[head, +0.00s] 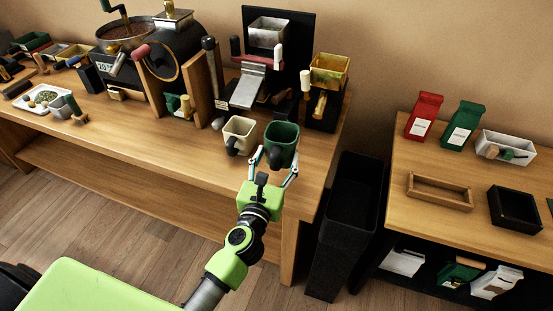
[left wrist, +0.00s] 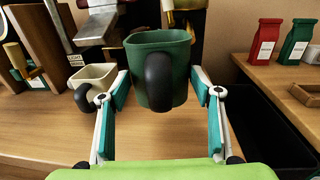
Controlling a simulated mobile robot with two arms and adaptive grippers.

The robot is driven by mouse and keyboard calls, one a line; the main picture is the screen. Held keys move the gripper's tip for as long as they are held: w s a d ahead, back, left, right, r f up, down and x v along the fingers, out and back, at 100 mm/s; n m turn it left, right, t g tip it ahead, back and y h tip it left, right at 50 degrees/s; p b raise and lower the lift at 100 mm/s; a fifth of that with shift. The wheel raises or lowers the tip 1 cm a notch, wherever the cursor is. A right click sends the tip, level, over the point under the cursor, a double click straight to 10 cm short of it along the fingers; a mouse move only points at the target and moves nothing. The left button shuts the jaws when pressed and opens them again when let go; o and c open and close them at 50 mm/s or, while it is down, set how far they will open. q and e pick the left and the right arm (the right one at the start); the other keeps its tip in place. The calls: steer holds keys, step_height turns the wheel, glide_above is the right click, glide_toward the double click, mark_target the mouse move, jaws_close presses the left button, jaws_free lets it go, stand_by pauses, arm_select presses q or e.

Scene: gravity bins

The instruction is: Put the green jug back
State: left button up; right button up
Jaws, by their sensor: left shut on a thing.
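The green jug (head: 283,136) is upright near the right end of the long wooden table (head: 190,152), with its black handle facing me. My left gripper (head: 275,164) is shut on it, one finger on each side. The left wrist view shows the jug (left wrist: 178,62) between the finger pads. I cannot tell whether its base touches the tabletop. A cream jug (head: 240,130) with a dark handle stands just left of it. My right gripper is not in view.
Behind the jugs stand a black-backed stand with a metal hopper (head: 268,31) and a yellow bin (head: 328,69). A tall black bin (head: 350,205) fills the gap to the right table, which holds red (head: 424,112) and green (head: 462,125) bags. The table front left of the jugs is clear.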

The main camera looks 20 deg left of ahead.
arm_select(q)
steer(key=shift+d+f+b, duration=0.1)
steer(key=shift+f+b, duration=0.3)
step_height(320, 180, down, 4)
steer(key=b, duration=0.3)
steer(key=shift+r, duration=0.2)
steer(key=shift+f+b, duration=0.8)
steer(key=shift+f+b, duration=0.5)
steer(key=shift+f, duration=0.05)
steer(key=o, duration=1.6)
steer(key=shift+o, duration=0.2)
steer(key=shift+s, duration=0.2)
steer(key=s, duration=1.1)
steer(key=shift+s+d, duration=0.3)
steer(key=shift+s, duration=0.05)
